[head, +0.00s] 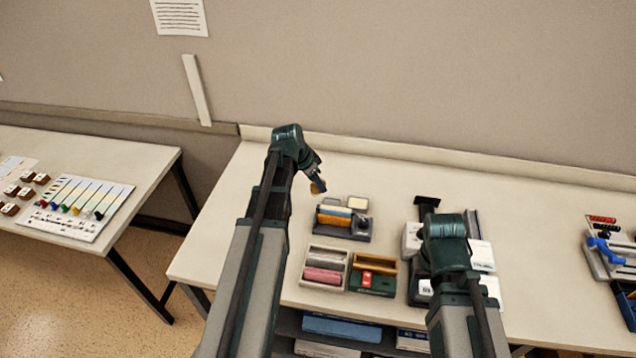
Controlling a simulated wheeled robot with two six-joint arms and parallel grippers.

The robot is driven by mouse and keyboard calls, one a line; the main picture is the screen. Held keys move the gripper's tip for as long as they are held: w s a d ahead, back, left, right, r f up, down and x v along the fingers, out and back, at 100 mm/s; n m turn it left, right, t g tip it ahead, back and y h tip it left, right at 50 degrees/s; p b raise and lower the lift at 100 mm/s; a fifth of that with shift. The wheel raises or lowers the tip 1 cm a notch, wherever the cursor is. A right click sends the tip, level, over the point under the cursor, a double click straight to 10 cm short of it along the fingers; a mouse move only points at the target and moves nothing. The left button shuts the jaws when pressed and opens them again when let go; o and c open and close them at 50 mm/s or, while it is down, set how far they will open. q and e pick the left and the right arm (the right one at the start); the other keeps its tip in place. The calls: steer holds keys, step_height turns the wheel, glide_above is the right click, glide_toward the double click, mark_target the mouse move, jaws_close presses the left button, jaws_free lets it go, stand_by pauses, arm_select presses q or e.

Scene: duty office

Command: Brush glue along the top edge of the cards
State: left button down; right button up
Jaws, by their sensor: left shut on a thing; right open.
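My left gripper (315,176) hangs above the table, left of the small dark tray. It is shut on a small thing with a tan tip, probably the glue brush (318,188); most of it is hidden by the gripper. White cards with dark print (482,255) show at the right of my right wrist, in or on a dark and white stand. The wrist covers the stand's middle, so the cards' top edge cannot be made out. My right gripper (446,262) is over this stand, open, with its fingers mostly hidden.
The dark tray (355,234) holds yellow and blue blocks and a dark round thing. Nearer are a pale bin with pink and grey rolls (325,268) and a green box (372,281). A blue-handled tool (605,250) lies far right. Table space at left is clear.

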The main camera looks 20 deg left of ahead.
arm_select(q)
steer(key=shift+r+p, duration=1.5)
steer(key=shift+r, duration=0.1)
steer(key=shift+f, duration=0.1)
